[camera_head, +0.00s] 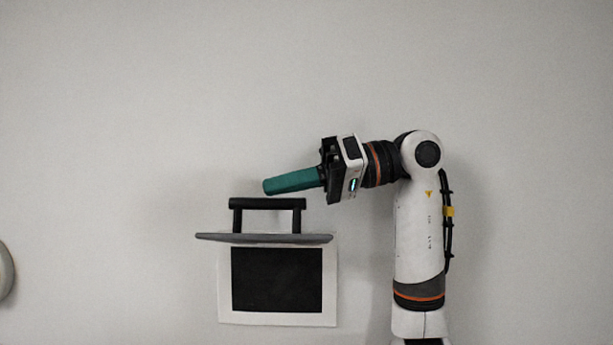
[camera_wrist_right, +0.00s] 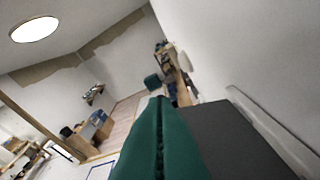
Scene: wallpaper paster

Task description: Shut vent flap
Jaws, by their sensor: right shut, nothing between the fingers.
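The vent is a white frame (camera_head: 228,318) around a dark opening (camera_head: 277,280) on the pale wall. Its grey flap (camera_head: 265,239) stands open, sticking out from the top of the frame and seen nearly edge-on. A black bar handle (camera_head: 267,203) rises from the flap. My right gripper (camera_head: 266,187) has green fingers, shut and empty, pointing left just above the handle in the picture; whether they touch it I cannot tell. The shut fingers also show in the right wrist view (camera_wrist_right: 160,125), beside a dark grey surface I cannot identify surely. My left gripper is not in view.
The wall (camera_head: 130,120) around the vent is bare, with free room left of and above it. The right wrist view shows a room beyond, with a round ceiling lamp (camera_wrist_right: 34,29), boxes (camera_wrist_right: 95,128) and shelves, away from the gripper.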

